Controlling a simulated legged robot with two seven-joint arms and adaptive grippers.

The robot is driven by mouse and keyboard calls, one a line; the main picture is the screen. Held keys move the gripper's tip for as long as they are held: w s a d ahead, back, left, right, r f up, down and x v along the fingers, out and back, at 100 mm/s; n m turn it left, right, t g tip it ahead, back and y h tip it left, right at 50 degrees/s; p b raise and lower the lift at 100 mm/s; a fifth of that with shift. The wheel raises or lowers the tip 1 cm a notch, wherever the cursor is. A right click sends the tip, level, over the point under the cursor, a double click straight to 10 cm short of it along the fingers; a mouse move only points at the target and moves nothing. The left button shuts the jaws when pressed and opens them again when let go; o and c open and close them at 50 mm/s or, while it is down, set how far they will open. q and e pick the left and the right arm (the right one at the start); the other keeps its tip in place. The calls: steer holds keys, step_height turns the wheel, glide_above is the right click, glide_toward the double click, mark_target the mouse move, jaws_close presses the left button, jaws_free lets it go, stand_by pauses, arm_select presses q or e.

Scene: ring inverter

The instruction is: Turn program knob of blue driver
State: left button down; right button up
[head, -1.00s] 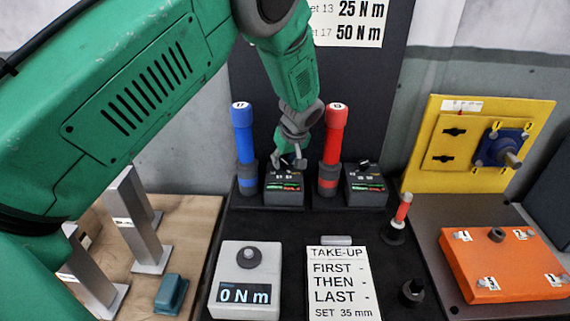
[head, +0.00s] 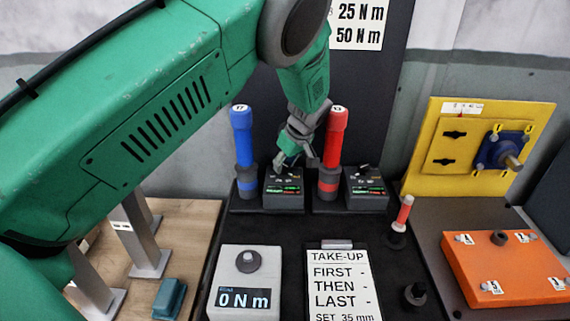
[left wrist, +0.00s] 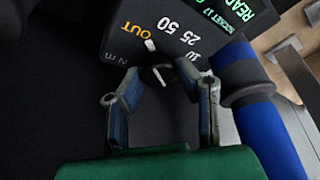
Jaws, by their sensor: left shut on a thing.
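The blue driver (head: 242,135) stands upright in its holder at the back, with its dark control box (head: 284,196) just right of it. In the left wrist view the box's dial face (left wrist: 150,30) shows the marks OUT, 50, 25 and 10. The black program knob (left wrist: 158,73) has a white pointer line, which lies close to OUT. My left gripper (head: 288,160) reaches down to the top of this box. In the left wrist view its two fingers (left wrist: 158,78) are on either side of the knob and closed on it. My right gripper is in neither view.
The red driver (head: 334,135) and its own box (head: 366,190) stand close on the right. In front are a grey 0 N m meter (head: 244,285) and a TAKE-UP card (head: 340,285). A yellow panel (head: 430,130) and orange block (head: 500,268) are at right.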

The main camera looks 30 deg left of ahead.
arm_select(q)
steer(key=c, duration=1.2)
jaws_free()
steer(key=shift+w+r, duration=0.15)
steer(key=shift+w, duration=0.1)
steer(key=shift+d, duration=0.1)
steer(key=v, duration=1.2)
steer(key=shift+d, duration=0.15)
